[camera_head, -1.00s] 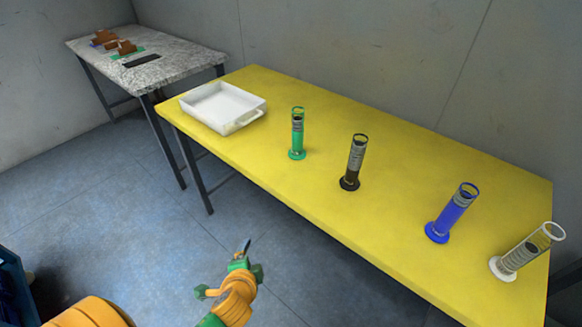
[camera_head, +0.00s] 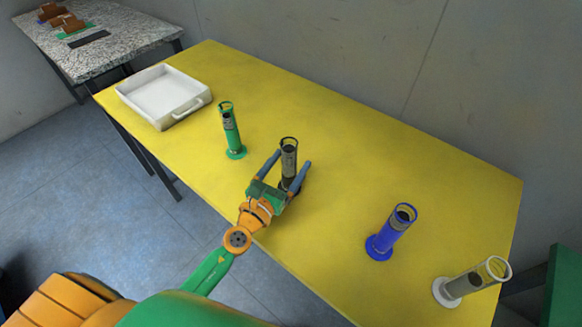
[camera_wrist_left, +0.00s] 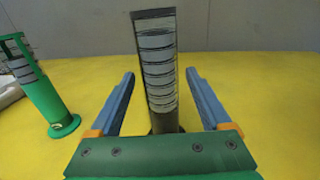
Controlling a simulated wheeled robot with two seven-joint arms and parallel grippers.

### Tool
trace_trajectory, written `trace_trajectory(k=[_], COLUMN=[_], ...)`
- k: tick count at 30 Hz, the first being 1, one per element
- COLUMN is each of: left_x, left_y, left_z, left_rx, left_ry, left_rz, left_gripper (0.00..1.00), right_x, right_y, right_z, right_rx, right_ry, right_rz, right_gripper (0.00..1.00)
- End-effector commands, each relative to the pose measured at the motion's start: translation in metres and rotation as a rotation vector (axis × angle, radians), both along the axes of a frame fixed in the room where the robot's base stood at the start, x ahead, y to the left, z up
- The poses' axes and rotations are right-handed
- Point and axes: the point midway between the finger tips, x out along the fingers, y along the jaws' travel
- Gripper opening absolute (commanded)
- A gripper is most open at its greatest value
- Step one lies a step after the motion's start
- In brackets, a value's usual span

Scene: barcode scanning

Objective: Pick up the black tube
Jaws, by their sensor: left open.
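The black tube (camera_head: 289,158) stands upright on the yellow table (camera_head: 330,240), with a dark base and a see-through upper part. My left gripper (camera_head: 291,169) is at the tube, its two fingers open on either side of it. In the left wrist view the tube (camera_wrist_left: 158,75) stands between the two blue-grey fingers, with a gap visible on both sides. My right gripper is not in view.
A green tube (camera_head: 231,135) stands left of the black one, also in the left wrist view (camera_wrist_left: 45,98). A blue tube (camera_head: 391,231) and a white tube (camera_head: 468,283) stand to the right. A white tray (camera_head: 155,113) sits at the table's left end. A speckled table (camera_head: 120,45) stands behind.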

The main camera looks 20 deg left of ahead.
Motion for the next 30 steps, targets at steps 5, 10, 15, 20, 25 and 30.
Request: trace_trajectory(k=[5,10,15,20,25,30], left_x=[0.028,0.031,0.031,0.03,0.03,0.03], left_y=[-0.006,-0.007,-0.007,-0.007,-0.006,-0.006], left_z=[0.0,-0.001,-0.001,-0.001,-0.001,0.0], left_rx=[-0.003,-0.004,-0.004,-0.004,-0.004,-0.004], left_ry=[-0.002,0.0,0.0,0.001,0.001,0.0], left_rz=[0.001,0.001,0.002,0.002,0.002,0.002], left_gripper=[0.81,0.81,0.52,0.09,0.0,0.0], right_x=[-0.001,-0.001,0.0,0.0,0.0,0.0], right_y=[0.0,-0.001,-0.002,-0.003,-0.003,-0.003], right_z=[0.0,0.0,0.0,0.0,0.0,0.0], right_rx=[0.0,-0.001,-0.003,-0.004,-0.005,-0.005], right_ry=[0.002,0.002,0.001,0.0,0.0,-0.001], right_rz=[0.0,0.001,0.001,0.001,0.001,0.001], right_gripper=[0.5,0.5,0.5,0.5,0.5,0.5])
